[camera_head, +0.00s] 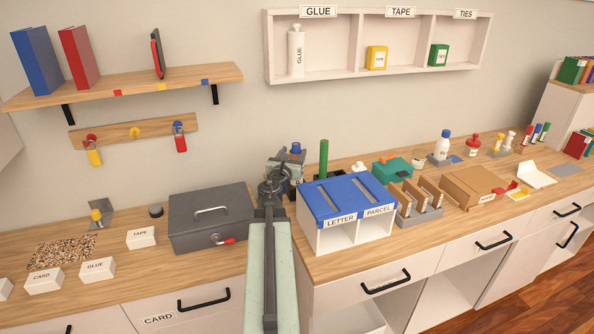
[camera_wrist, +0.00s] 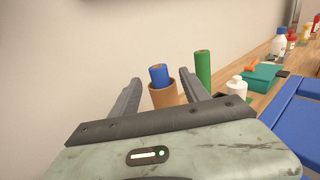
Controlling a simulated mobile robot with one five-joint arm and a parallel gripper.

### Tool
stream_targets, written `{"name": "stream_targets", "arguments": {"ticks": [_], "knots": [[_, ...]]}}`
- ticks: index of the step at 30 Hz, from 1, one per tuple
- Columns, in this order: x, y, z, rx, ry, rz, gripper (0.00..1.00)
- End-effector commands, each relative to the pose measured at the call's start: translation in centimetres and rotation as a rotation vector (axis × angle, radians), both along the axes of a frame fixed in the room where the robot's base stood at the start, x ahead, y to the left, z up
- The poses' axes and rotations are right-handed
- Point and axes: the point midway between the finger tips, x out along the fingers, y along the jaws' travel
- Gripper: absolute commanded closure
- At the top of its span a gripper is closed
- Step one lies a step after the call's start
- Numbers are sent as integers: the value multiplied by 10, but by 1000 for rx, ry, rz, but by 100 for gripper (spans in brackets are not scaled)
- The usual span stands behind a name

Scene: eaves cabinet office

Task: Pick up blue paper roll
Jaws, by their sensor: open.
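The blue paper roll (camera_wrist: 160,76) stands upright in a round tan holder (camera_wrist: 166,95) in the wrist view, between my fingers in the picture. In the head view only the top of the blue roll (camera_head: 296,147) shows above my gripper; the holder is hidden behind my arm there. My gripper (camera_wrist: 160,85) is open and empty, with one finger on each side of the roll in the picture. It also shows in the head view (camera_head: 284,165). I cannot tell how far the fingertips are from the roll.
A green roll (camera_head: 323,158) stands upright just right of the blue one. A blue-topped letter and parcel box (camera_head: 345,198) stands at front right, and a grey cash box (camera_head: 211,217) at left. A small white bottle (camera_wrist: 235,88) is right of my fingers.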

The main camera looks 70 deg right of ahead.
Motion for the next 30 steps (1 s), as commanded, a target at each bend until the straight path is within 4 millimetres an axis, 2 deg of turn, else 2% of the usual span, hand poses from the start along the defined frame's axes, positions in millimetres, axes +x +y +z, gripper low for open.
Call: {"name": "stream_targets", "arguments": {"ticks": [4, 10, 17, 23, 30], "knots": [[3, -14, 1, 0, -1, -1, 46], [7, -49, 2, 0, -1, -2, 46], [7, -51, 2, 0, -1, -1, 46], [6, -51, 2, 0, -1, -1, 99], [6, -51, 2, 0, -1, -2, 100]]}}
